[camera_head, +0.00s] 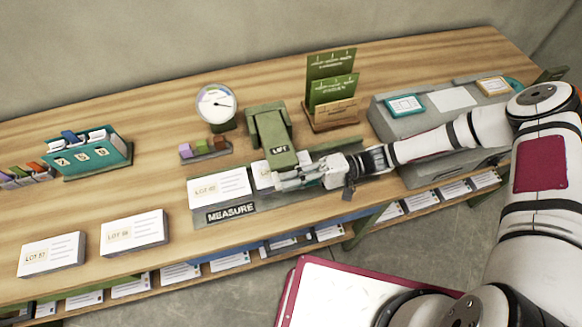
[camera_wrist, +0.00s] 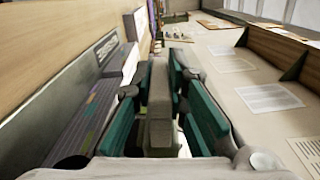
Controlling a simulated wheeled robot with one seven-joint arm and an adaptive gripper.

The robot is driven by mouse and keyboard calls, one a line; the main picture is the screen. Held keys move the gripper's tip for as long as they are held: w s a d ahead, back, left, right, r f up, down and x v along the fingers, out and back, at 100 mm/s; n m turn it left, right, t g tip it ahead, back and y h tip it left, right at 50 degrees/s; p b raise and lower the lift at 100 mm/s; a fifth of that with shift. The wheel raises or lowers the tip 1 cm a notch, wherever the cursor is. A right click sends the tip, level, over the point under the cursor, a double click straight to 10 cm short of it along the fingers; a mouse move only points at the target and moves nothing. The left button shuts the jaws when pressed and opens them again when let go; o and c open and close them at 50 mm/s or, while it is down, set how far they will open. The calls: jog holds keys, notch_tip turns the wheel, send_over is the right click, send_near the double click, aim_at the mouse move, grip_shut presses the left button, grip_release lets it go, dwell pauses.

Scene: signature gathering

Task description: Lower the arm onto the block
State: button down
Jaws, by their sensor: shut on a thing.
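A green hinged arm (camera_head: 279,142) with a white label stands at the back of the grey MEASURE base (camera_head: 240,214). It slopes toward the front. A white block marked LOT (camera_head: 218,187) lies on the base, and a similar white piece (camera_head: 263,175) shows partly under the arm's front end. My gripper (camera_head: 291,178) reaches in from the right at that front end. In the wrist view my gripper (camera_wrist: 160,105) is shut with its teal pads on either side of a grey-brown bar (camera_wrist: 160,118), apparently the arm's end. Whether the arm touches the block is hidden.
A round dial (camera_head: 216,105) stands behind the base, left of the arm. A card holder (camera_head: 331,112) stands right of it. Two LOT blocks (camera_head: 134,232) (camera_head: 52,254) and a teal box (camera_head: 95,157) lie left. A grey tray (camera_head: 430,118) is under my arm. Bare wood lies between.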

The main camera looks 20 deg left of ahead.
jog(key=shift+s+d+f, duration=0.1)
jog(key=shift+f, duration=0.55)
jog(key=shift+s+d+f, duration=0.1)
jog(key=shift+f, duration=0.55)
jog(key=c, duration=1.6)
grip_release()
jog(key=shift+w+a, duration=0.1)
jog(key=shift+r, duration=0.2)
jog(key=shift+r, duration=0.2)
notch_tip(320, 180, up, 10)
jog(key=shift+f, duration=0.25)
